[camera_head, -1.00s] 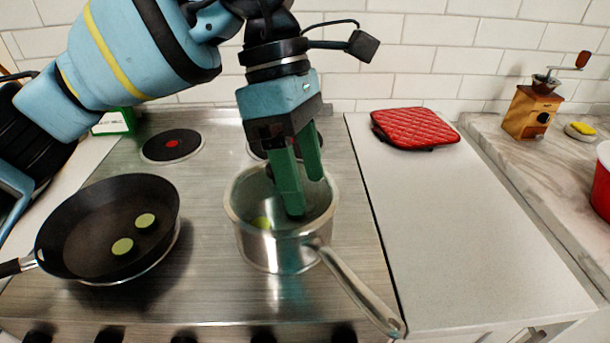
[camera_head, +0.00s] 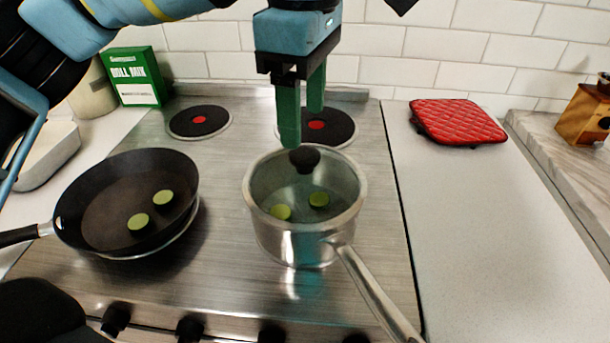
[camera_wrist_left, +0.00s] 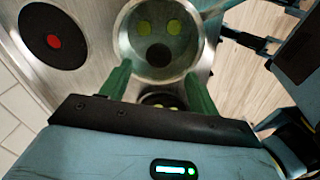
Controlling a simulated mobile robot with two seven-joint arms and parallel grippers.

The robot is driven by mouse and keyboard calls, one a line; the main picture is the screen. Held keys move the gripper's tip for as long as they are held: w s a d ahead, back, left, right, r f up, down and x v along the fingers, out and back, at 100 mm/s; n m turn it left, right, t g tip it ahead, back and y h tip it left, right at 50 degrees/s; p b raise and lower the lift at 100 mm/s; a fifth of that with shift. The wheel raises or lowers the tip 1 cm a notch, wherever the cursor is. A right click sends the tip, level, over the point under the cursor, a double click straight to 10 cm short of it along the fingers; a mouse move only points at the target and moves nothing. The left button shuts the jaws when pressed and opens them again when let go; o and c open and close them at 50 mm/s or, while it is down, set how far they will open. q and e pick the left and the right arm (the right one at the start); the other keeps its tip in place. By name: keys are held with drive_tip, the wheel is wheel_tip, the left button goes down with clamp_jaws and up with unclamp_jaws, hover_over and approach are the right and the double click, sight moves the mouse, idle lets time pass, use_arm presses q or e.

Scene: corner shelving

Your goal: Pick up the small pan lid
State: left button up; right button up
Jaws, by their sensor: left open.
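The small pan lid (camera_head: 335,184) looks like clear glass with a round black knob (camera_head: 304,158). It lies on the steel saucepan (camera_head: 300,243), and green slices show through it. My left gripper (camera_head: 303,128) is open and empty, pointing down just above the knob, with its green fingers apart. In the left wrist view the knob (camera_wrist_left: 158,54) shows between and beyond the two fingertips (camera_wrist_left: 158,76). Whether a finger touches the knob cannot be told.
A black frying pan (camera_head: 110,205) with two green slices stands left of the saucepan. Red-centred hotplates (camera_head: 199,121) lie behind. A green box (camera_head: 135,77) stands back left.

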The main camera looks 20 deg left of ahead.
sight(305, 153)
use_arm(q)
drive_tip(key=shift+w+f, duration=0.1)
drive_tip(key=shift+f, duration=2.45)
clamp_jaws()
